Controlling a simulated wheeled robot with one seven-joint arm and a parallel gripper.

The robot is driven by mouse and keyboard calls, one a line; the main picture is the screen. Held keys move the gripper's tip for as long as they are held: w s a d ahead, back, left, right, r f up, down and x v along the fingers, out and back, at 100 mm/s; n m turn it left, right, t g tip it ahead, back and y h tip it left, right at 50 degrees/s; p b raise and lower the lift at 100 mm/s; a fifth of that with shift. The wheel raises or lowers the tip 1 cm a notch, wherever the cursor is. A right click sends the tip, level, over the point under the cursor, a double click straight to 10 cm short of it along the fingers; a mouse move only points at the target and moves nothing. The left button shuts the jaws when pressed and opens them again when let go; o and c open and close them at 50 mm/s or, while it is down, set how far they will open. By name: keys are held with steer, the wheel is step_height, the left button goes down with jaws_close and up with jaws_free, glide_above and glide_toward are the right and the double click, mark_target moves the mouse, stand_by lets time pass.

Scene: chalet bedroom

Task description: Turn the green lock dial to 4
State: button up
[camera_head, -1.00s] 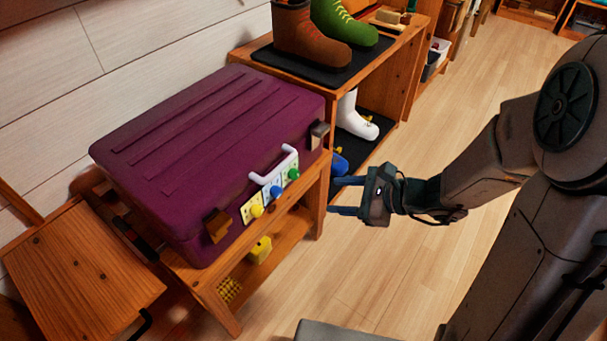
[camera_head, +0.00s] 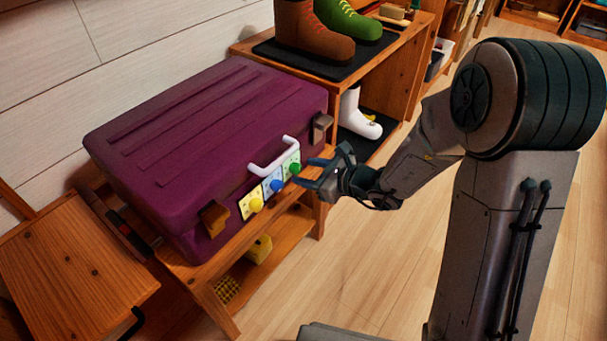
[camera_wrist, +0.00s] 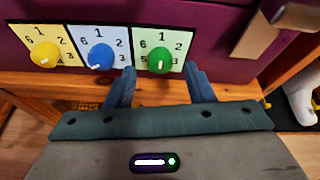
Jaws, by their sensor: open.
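The green dial (camera_head: 294,168) is the rightmost of three dials on the front of the purple suitcase (camera_head: 205,140). In the wrist view the green dial (camera_wrist: 160,60) sits on a pale green plate (camera_wrist: 178,40) with numerals around it. Its white mark seems to point down; the numeral below it is hidden. My gripper (camera_head: 308,172) is open and empty, facing the dial. In the wrist view its blue fingertips (camera_wrist: 160,72) lie left and right of the dial, and contact cannot be made out.
The blue dial (camera_wrist: 100,57) is close beside my left fingertip in the wrist view; the yellow dial (camera_wrist: 45,54) is farther left. A white handle (camera_head: 270,160) juts out above the dials. The suitcase rests on a wooden rack (camera_head: 200,285). A boot shelf (camera_head: 400,80) stands behind.

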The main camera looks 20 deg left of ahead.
steer(key=shift+x, duration=1.1)
steer(key=c, duration=1)
steer(key=shift+p, duration=0.3)
